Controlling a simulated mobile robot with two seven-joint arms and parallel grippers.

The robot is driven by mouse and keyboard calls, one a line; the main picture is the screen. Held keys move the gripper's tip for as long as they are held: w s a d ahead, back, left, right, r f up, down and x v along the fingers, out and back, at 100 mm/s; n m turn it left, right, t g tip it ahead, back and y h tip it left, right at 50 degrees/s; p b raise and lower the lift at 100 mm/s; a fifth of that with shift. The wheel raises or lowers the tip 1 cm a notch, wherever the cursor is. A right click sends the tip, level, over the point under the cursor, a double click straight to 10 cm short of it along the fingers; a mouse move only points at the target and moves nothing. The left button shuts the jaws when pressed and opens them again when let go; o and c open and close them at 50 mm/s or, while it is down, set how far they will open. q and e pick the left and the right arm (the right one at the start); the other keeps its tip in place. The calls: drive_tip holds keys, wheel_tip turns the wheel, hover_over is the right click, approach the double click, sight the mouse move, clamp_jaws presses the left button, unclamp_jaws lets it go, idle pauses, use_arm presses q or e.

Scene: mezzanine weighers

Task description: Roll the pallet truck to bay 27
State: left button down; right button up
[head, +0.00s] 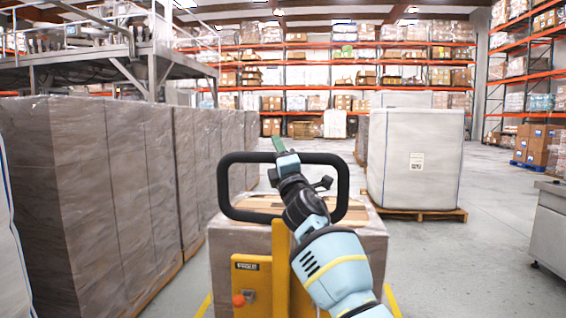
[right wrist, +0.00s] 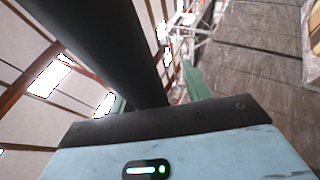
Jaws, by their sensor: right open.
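The yellow pallet truck (head: 251,278) stands right in front of me, with a black loop handle (head: 232,158) at its top. It carries a wrapped, box-like load (head: 365,238). My right gripper (head: 279,146) reaches to the top bar of the loop, with a green finger showing just beyond it. In the right wrist view the dark handle bar (right wrist: 105,45) runs close before the palm, with the green fingers (right wrist: 196,84) on either side of it. The fingers are open, not closed on the bar. My left gripper is out of view. No bay number is legible.
A row of wrapped grey pallet loads (head: 90,190) lines the left, close to the truck. A white bulk bag (head: 415,160) stands on a wooden pallet (head: 440,215) ahead right. A grey cabinet (head: 550,230) is at the right edge. Open floor (head: 460,270) lies between; racks stand behind.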

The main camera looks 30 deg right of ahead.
drive_tip(key=shift+s+f+p, duration=0.2)
drive_tip(key=shift+s+p, duration=0.3)
drive_tip(key=shift+s, duration=0.1)
drive_tip(key=p+v, duration=0.2)
drive_tip(key=v, duration=0.4)
drive_tip(key=shift+f, duration=0.25)
